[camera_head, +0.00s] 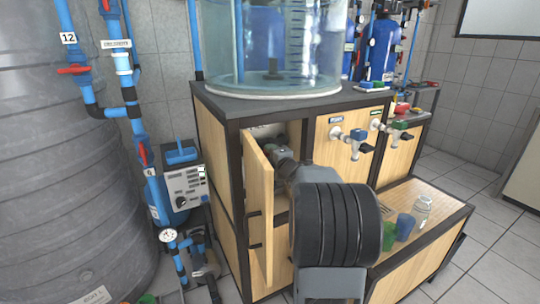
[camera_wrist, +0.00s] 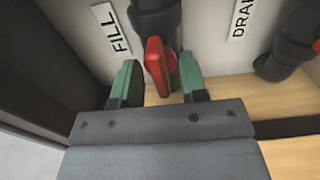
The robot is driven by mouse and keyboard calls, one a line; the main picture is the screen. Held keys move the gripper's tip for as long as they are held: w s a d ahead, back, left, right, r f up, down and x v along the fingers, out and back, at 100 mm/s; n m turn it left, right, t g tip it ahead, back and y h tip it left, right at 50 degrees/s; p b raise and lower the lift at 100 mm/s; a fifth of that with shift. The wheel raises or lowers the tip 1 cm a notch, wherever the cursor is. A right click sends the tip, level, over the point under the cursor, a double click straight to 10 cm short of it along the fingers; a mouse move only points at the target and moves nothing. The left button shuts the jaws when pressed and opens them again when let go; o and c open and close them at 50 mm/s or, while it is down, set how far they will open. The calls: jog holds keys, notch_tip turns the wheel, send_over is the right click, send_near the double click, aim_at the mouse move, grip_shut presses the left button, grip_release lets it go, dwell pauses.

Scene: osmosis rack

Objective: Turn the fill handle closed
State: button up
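The fill handle (camera_wrist: 157,66) is a red lever on a dark pipe, next to a label reading FILL (camera_wrist: 111,30), in the wrist view. My gripper (camera_wrist: 158,82) is open, its two green fingertips on either side of the red handle. A gap shows between the handle and the left finger; the right finger is closer to it, and I cannot tell whether it touches. In the head view my gripper (camera_head: 283,152) reaches into the open cabinet, and my arm hides most of the inside. The fill handle cannot be made out there.
A second label, DRAIN (camera_wrist: 243,18), and another red handle (camera_wrist: 317,46) are at the right in the wrist view. The open wooden cabinet door (camera_head: 258,215) stands just left of my arm. A low shelf with cups (camera_head: 405,225) is at the right.

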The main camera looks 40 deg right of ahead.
jog(key=shift+w, duration=0.5)
jog(key=shift+c, duration=0.2)
grip_shut()
